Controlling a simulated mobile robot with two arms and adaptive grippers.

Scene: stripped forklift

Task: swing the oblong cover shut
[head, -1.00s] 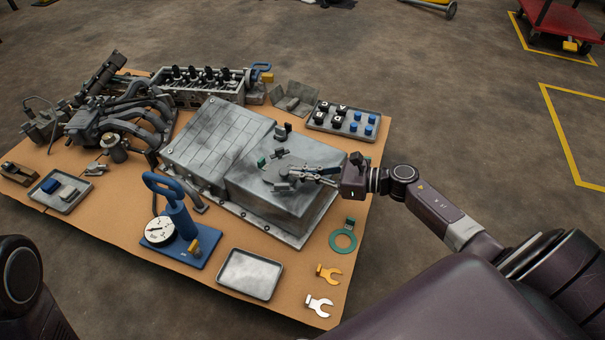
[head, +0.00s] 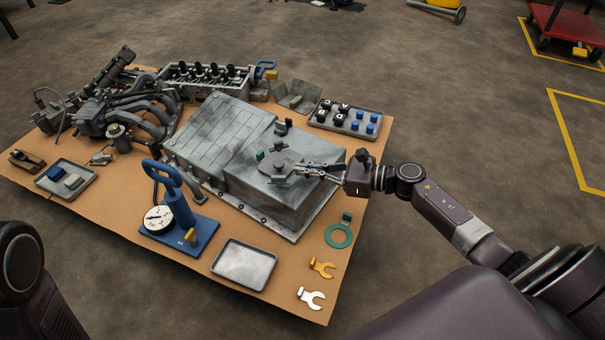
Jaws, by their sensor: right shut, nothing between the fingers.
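A large grey metal housing (head: 295,204) sits on the brown tabletop. A small grey oblong cover (head: 284,162) is on its raised right block, looking roughly flat over the top face. How fully it is closed is too small to tell. My right gripper (head: 299,168) comes in from the right, its fingers shut and empty. Its tips are at the cover's right edge and partly hide it; whether they touch is unclear. A small green piece (head: 260,155) is at the cover's left end. My left gripper is out of view.
A dark upright fitting (head: 284,126) stands behind the cover. A tray of caps (head: 371,138) is behind right.

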